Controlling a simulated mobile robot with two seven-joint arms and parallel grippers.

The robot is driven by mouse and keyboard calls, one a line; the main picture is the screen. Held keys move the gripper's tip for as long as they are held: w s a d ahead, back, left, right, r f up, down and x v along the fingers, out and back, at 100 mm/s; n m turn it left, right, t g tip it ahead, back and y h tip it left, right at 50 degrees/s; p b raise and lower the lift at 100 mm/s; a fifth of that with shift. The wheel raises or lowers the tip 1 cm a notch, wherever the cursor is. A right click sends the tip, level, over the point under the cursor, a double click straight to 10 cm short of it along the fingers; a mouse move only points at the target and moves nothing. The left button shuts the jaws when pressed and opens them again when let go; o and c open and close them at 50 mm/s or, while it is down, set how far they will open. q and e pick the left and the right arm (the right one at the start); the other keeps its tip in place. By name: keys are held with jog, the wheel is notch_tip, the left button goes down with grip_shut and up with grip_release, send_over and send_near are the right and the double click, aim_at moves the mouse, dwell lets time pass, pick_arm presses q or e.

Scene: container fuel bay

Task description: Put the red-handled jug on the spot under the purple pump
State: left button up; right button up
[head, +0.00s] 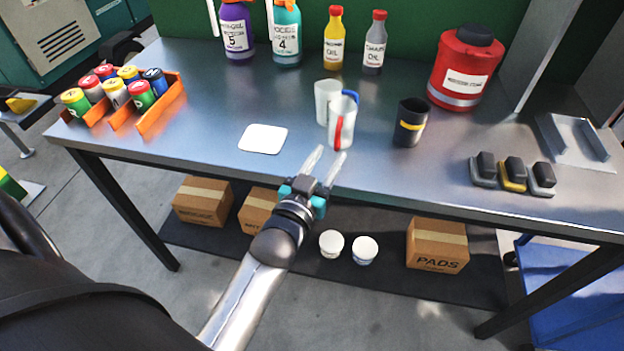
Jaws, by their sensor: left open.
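The red-handled jug (347,113) is a whitish cup standing upright on the bench, its red handle facing me. A similar jug with a blue handle (325,100) stands close behind it and is partly hidden by it. My left gripper (329,161) is open and empty, just in front of the red-handled jug, fingers pointing toward it. Whether the fingertips touch the jug is hard to tell. A purple bottle marked 5 (237,32) stands at the back left; its top is cut off. A white square pad (263,139) lies bare on the bench in front of it. My right gripper is not in view.
A teal bottle (286,35), a yellow bottle (334,42) and a grey bottle (375,45) line the back. A black cup (410,122) and a red canister (465,70) stand right. Orange racks (160,108) hold cans at left. The bench around the pad is clear.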

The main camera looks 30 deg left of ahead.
pick_arm(q)
jog(key=s, duration=0.8)
jog(key=shift+d+p, duration=0.3)
jog(key=shift+p, duration=0.1)
jog(key=shift+f, duration=0.1)
jog(key=s+d+f+m+g+h, duration=0.1)
jog(key=s+d+f+g, duration=0.15)
jog(key=f, duration=0.75)
jog(key=s+d+f+g, duration=0.1)
jog(key=s+f+g, duration=0.25)
jog(key=f, duration=0.65)
jog(key=s+d+f+m+g+h, duration=0.1)
jog(key=s+d+f+g, duration=0.2)
jog(key=f, duration=0.8)
jog(key=s+a+f+g, duration=0.2)
jog(key=s+f+g, duration=0.2)
jog(key=s+f, duration=0.5)
jog(key=s, duration=0.4)
jog(key=shift+a+f+m+g, duration=0.3)
jog(key=shift+f, duration=0.1)
jog(key=shift+o, duration=0.6)
jog(key=s+a+f+g, duration=0.3)
jog(key=s+f, duration=0.1)
jog(key=s, duration=0.6)
jog(key=shift+s+m+y, duration=0.2)
jog(key=shift+m+y, duration=0.1)
jog(key=shift+y, duration=0.1)
